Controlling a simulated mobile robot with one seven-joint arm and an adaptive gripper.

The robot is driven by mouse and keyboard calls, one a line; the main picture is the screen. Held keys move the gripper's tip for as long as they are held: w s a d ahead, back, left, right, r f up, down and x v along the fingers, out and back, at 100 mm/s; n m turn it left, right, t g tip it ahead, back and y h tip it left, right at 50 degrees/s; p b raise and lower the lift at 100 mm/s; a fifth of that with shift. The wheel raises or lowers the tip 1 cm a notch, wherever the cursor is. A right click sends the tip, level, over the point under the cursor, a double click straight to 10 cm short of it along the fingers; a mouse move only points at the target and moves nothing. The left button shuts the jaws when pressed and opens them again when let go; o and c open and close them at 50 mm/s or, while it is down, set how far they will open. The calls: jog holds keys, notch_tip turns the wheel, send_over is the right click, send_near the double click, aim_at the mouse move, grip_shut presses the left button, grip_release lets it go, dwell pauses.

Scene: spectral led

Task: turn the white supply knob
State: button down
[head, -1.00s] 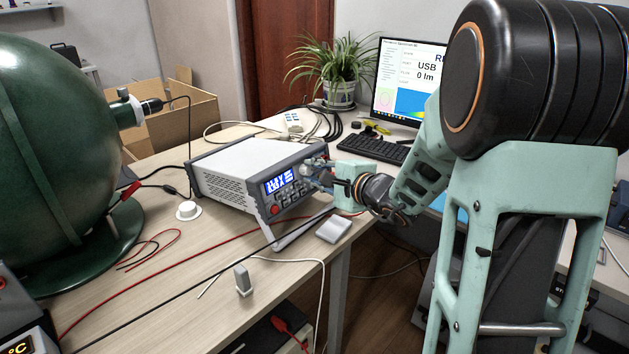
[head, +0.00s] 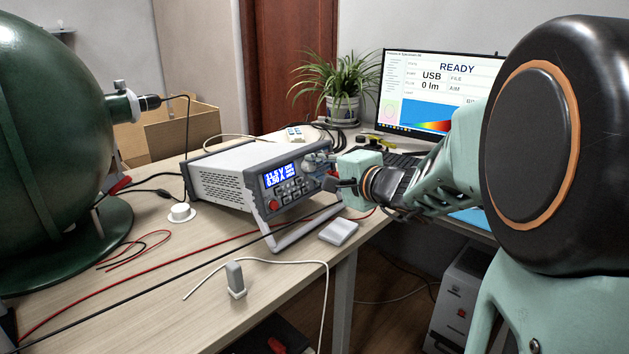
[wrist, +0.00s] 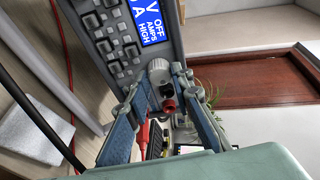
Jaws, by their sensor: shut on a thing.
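The power supply (head: 225,178) is a grey-white box on the desk, with a lit blue display (head: 280,176) and several buttons on its front. My gripper (head: 322,165) is at the right end of that front panel. In the wrist view the white supply knob (wrist: 158,68) sits between the two blue fingers of my gripper (wrist: 161,80), beside the display. The fingers are closed on the knob. In the head view my gripper mostly hides the knob. A red terminal (wrist: 169,104) and a dark one show just past the knob, between the fingers.
A large green sphere (head: 55,150) stands at left. Red and black cables cross the desk below the supply. A monitor (head: 440,90), keyboard and potted plant (head: 342,80) are behind.

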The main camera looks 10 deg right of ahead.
dwell(0.4)
jog(key=c, duration=1.7)
grip_release()
notch_tip(320, 180, up, 10)
jog(key=shift+r, duration=0.1)
jog(key=shift+d, duration=0.1)
